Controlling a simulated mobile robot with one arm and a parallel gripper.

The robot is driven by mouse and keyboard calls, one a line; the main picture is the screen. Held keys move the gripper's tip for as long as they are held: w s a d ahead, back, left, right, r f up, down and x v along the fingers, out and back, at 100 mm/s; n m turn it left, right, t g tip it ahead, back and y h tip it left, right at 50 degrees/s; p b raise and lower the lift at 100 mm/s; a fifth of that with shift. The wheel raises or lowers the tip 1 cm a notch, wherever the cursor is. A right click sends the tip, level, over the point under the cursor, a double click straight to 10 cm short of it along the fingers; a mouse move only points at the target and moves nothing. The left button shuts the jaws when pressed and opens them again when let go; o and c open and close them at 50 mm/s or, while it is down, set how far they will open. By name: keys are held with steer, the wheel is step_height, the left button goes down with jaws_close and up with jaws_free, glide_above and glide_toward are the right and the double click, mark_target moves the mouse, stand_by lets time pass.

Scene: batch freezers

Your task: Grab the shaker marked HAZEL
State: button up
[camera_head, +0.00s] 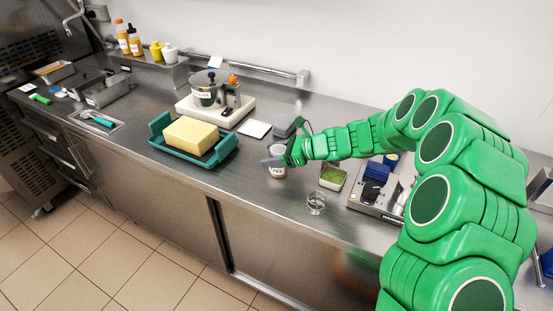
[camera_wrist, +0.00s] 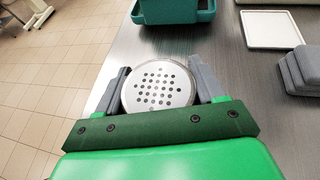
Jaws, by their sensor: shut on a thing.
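The shaker (camera_head: 278,172) is a light cylinder with a dark-lettered label, near the middle of the steel counter in the head view. The lettering is partly covered and too small to read in full. In the wrist view the shaker's round perforated metal top (camera_wrist: 158,88) sits between the grey fingers. My gripper (camera_head: 274,160) is shut on the shaker around its upper part, and it also shows in the wrist view (camera_wrist: 160,90). The shaker looks upright. I cannot tell whether its base touches the counter.
A teal tray (camera_head: 168,149) with a yellow block (camera_head: 191,135) lies to the left. A small clear glass (camera_head: 316,203) and a container of green stuff (camera_head: 332,177) stand to the right. A white square plate (camera_head: 254,128) and grey stacked blocks (camera_head: 286,127) lie behind.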

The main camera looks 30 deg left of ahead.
mark_target(273, 149)
steer(key=shift+r, duration=0.1)
steer(key=shift+r, duration=0.3)
step_height(273, 149, up, 2)
steer(key=shift+r, duration=0.15)
steer(key=s+d+r, duration=0.9)
steer(key=s+r, duration=0.1)
steer(key=shift+s, duration=0.35)
